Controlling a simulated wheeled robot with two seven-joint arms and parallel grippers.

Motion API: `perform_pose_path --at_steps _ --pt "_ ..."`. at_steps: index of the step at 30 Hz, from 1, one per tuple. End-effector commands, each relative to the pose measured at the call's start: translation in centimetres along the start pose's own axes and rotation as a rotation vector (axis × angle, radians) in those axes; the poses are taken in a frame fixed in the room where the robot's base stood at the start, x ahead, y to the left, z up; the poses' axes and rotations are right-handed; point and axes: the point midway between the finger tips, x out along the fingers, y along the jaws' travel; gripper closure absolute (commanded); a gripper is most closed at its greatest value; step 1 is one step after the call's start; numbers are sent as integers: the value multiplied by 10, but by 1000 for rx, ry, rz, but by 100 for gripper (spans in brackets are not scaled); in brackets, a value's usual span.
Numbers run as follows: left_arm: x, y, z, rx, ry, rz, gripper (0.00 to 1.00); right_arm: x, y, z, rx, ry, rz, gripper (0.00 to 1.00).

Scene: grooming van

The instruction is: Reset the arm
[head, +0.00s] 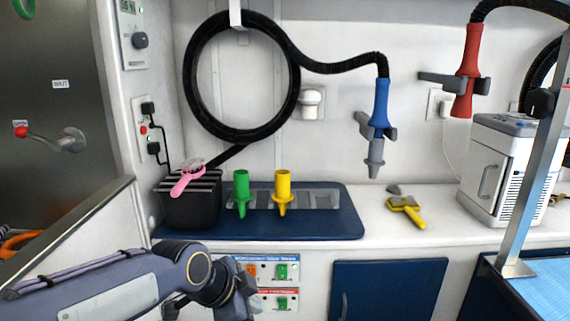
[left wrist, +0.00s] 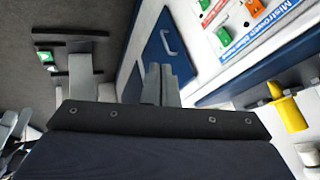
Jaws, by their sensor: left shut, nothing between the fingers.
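My left arm comes in from the lower left in the head view. Its gripper (head: 241,292) hangs low in front of the counter's front edge, beside the switch panel, and is partly cut off by the bottom edge. In the left wrist view the two grey fingers (left wrist: 161,80) are together with nothing between them. The gripper appears apart from the counter and the tools. My right gripper is not in view.
A blue mat (head: 335,225) on the counter holds a green nozzle (head: 241,190) and a yellow nozzle (head: 283,190). A pink tool (head: 187,180) lies on a black box (head: 190,210). A yellow brush (head: 408,210) lies right. A metal post (head: 530,170) stands at far right.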

Motion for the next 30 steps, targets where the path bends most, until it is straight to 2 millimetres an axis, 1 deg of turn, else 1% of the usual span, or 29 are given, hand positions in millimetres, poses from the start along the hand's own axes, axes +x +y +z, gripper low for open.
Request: perform_pose_path --at_steps 8,11,14,17,21,25,30 --pt "-25 12 37 -220 12 10 100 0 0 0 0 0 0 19" --pt "-38 21 57 -341 17 12 100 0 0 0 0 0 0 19" --pt "-53 34 78 -485 21 12 100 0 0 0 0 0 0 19" --pt "-68 52 100 -642 23 6 100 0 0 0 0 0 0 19" --pt "-85 82 128 -866 19 -11 100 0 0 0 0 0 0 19" --pt "-94 110 149 -1056 11 -35 100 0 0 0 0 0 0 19" --pt "-98 146 170 -1284 -5 -78 100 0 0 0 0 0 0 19"
